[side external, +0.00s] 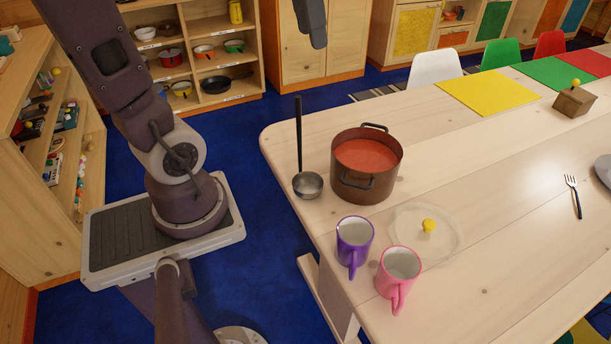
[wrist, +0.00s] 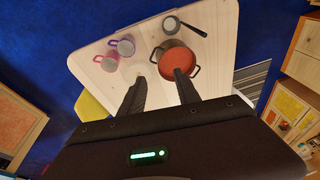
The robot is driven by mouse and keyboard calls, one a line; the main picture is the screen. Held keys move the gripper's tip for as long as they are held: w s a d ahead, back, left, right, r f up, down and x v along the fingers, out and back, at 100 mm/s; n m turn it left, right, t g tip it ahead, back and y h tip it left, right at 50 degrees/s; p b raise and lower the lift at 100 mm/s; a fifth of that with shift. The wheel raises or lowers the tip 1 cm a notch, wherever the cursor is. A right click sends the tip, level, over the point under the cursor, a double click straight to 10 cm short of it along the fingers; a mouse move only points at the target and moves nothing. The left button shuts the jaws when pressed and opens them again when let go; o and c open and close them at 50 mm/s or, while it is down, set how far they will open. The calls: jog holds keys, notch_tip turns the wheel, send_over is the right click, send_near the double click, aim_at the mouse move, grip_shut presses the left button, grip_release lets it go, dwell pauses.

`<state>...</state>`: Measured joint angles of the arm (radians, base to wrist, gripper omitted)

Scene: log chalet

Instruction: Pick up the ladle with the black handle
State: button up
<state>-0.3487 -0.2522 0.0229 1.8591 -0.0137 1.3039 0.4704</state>
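The ladle (side external: 309,186) has a grey metal bowl and a long black handle (side external: 298,135). In the side external view it is at the table's left edge, just left of the pot, with its handle pointing up in the picture. In the wrist view the ladle (wrist: 172,24) is near the top, beyond the pot, its dark handle running right. My gripper (wrist: 160,78) is open and empty, its two black fingers apart high above the table. In the side external view only a dark end part of it shows at the top edge.
A brown pot (side external: 350,186) of red soup stands beside the ladle. A purple mug (side external: 354,240), a pink mug (side external: 397,270) and a clear lid (side external: 448,243) with a yellow knob are nearer. A fork (side external: 573,194) and a wooden box (side external: 574,103) are farther right.

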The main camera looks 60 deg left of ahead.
jog(key=w+a+f+g, duration=0.1)
jog(key=w+a, duration=0.3)
jog(key=a, duration=0.5)
jog(key=m+g+h, duration=0.1)
jog(key=g, duration=0.1)
send_over(299, 113)
notch_tip(299, 113, down, 3)
jog(key=shift+t, duration=0.3)
jog(key=f, duration=2.2)
jog(key=shift+a+f, duration=0.35)
jog(key=shift+f, duration=0.05)
jog(key=shift+w, duration=0.1)
grip_shut()
